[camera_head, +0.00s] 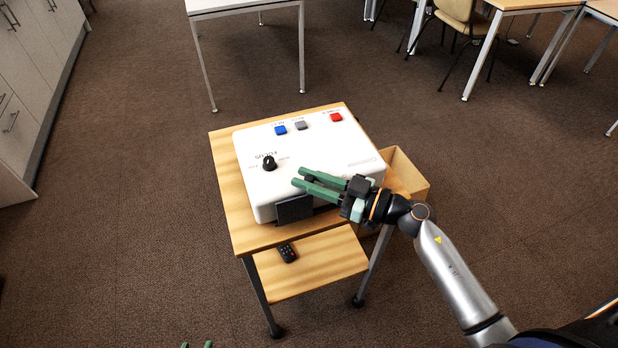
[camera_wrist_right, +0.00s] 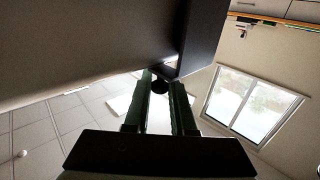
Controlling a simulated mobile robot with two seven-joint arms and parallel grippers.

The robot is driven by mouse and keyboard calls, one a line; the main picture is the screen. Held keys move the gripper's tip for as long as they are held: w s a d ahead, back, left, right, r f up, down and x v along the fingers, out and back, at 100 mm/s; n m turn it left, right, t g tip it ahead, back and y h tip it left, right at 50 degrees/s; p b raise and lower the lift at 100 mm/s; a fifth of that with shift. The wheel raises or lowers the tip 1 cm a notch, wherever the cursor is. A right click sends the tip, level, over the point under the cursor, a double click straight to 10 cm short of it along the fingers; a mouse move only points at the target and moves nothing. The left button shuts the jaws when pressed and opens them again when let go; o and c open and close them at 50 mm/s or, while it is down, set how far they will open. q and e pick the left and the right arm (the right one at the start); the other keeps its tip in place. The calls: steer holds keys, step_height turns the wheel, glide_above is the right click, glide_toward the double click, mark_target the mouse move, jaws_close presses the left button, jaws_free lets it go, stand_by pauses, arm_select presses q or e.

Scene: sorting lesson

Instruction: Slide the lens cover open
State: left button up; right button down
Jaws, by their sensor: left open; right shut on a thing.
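A white projector (camera_head: 310,150) lies on a small wooden cart. Its dark lens cover (camera_head: 294,209) is on the front side facing me; it seems to be the dark block (camera_wrist_right: 203,38) in the right wrist view. My right gripper (camera_head: 298,178) reaches in from the right, its green fingers by the projector's front edge, just above the cover. In the right wrist view, its fingers (camera_wrist_right: 160,84) are shut on a small dark round knob (camera_wrist_right: 160,87) beside the block. Only the fingertips of my left gripper (camera_head: 196,345) show at the bottom edge, apart and empty, away from the cart.
The projector's top has a black dial (camera_head: 269,163), a blue button (camera_head: 280,130), a grey button (camera_head: 301,125) and a red button (camera_head: 336,117). A cardboard box (camera_head: 410,172) stands right of the cart.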

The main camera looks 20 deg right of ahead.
mark_target(346, 177)
steer(key=shift+d, duration=0.1)
stand_by(0.7)
steer(key=d+p, duration=0.1)
steer(key=d, duration=0.6)
steer(key=shift+p, duration=0.4)
steer(key=shift+w+d, duration=0.1)
steer(key=shift+d, duration=0.25)
steer(key=c, duration=0.7)
jaws_free()
steer(key=shift+d, duration=0.1)
steer(key=v, duration=1.2)
steer(key=shift+s+d+b, duration=0.15)
steer(key=shift+s+b, duration=0.1)
steer(key=shift+b, duration=0.15)
